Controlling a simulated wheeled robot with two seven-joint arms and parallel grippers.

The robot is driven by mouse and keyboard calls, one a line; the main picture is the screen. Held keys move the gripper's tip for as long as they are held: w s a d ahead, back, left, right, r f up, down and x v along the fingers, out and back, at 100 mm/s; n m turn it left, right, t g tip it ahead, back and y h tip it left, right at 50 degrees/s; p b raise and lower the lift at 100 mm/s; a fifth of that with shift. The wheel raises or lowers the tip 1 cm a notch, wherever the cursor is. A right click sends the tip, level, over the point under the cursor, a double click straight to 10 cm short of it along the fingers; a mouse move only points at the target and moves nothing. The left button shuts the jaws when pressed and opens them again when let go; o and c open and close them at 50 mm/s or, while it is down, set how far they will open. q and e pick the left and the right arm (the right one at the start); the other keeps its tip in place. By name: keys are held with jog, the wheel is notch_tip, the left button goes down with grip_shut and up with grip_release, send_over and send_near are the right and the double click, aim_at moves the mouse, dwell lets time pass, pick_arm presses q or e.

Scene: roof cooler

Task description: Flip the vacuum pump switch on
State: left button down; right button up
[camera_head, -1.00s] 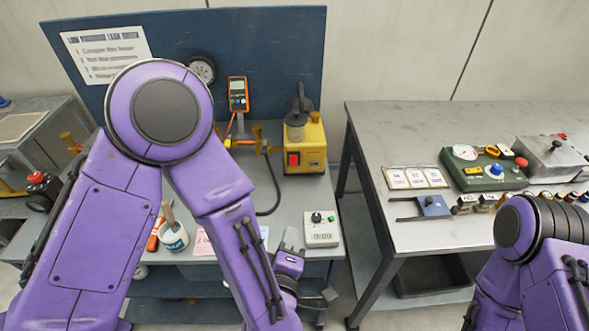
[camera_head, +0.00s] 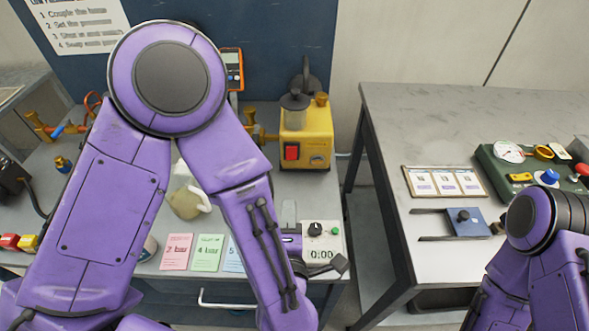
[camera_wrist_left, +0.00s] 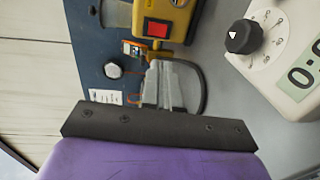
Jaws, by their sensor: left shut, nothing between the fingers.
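The yellow vacuum pump (camera_head: 318,143) stands at the back right of the left bench, with a red switch (camera_head: 291,151) on its front. In the left wrist view the pump (camera_wrist_left: 178,14) and red switch (camera_wrist_left: 157,28) show at the top. Whether the switch is on or off I cannot tell. My left gripper (camera_head: 288,212) points toward the pump from the bench front, apart from it. Its fingers (camera_wrist_left: 162,84) are shut and empty in the wrist view. My right arm is at the lower right; its gripper is not visible.
A timer (camera_head: 325,240) with a black knob sits right beside my left gripper. Pink, green and blue cards (camera_head: 207,252) lie along the front. A white jug (camera_head: 187,200) is partly behind my arm. A gap separates the right table (camera_head: 430,115). Bench between gripper and pump looks clear.

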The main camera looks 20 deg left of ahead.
aim_at(291, 159)
pick_arm(q)
jog(key=shift+w+f, duration=0.15)
jog(key=shift+f, duration=0.35)
jog(key=shift+w, duration=0.2)
jog(key=shift+s, duration=0.1)
pick_arm(e)
jog(key=shift+w+f, duration=0.3)
jog(key=shift+f, duration=0.1)
pick_arm(q)
jog(key=shift+r, duration=0.1)
pick_arm(e)
jog(key=shift+s, duration=0.1)
pick_arm(q)
jog(key=shift+w, duration=0.2)
jog(key=p+x, duration=0.1)
jog(key=x, duration=1.2)
jog(key=shift+w+a+p, duration=0.1)
jog(key=shift+w+p, duration=0.15)
jog(key=shift+p, duration=0.1)
pick_arm(e)
jog(key=shift+r, duration=0.85)
jog(key=shift+f, duration=0.1)
